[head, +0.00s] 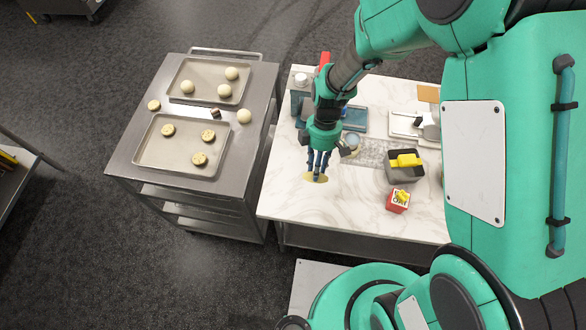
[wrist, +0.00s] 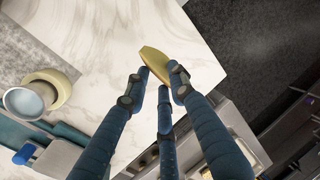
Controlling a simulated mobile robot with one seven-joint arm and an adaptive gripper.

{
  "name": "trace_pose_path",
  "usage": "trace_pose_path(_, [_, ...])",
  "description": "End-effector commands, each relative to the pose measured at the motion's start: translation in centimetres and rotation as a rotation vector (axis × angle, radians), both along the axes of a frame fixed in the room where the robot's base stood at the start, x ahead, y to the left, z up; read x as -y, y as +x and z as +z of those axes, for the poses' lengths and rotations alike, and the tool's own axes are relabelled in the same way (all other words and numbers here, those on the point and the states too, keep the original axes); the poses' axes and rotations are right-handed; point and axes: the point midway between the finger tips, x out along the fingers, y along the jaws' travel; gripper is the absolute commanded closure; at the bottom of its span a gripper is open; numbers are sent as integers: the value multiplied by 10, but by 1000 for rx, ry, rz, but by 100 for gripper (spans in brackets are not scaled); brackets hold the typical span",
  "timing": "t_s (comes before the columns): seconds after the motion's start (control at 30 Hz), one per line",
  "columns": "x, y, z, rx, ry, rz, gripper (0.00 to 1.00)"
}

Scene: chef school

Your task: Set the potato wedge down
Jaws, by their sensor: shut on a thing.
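The potato wedge (head: 309,176) is a pale yellow piece at the tips of my gripper (head: 318,176), over the front left part of the white marble table. In the wrist view the wedge (wrist: 154,57) shows between the blue fingers of my gripper (wrist: 160,84), which are shut on it. Its middle is partly hidden by the fingers. I cannot tell whether its underside touches the marble.
A dark grey bin (head: 402,174) with yellow pieces and a red box (head: 395,207) stand to the right. A round container with a pale blue top (head: 352,139) stands behind. A steel cart (head: 133,168) with trays of buns is left, across a gap. Marble (head: 350,212) in front is clear.

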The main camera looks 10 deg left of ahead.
Motion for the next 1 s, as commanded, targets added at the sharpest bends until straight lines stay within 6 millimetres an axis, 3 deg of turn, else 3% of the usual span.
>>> trace_pose_path(0.2, [-4,-36,-1,0,-5,-4,100])
trace_pose_path(0.5, [-6,-66,-3,1,-11,-9,100])
trace_pose_path(1.0, [-6,-64,-50,0,-10,-11,100])
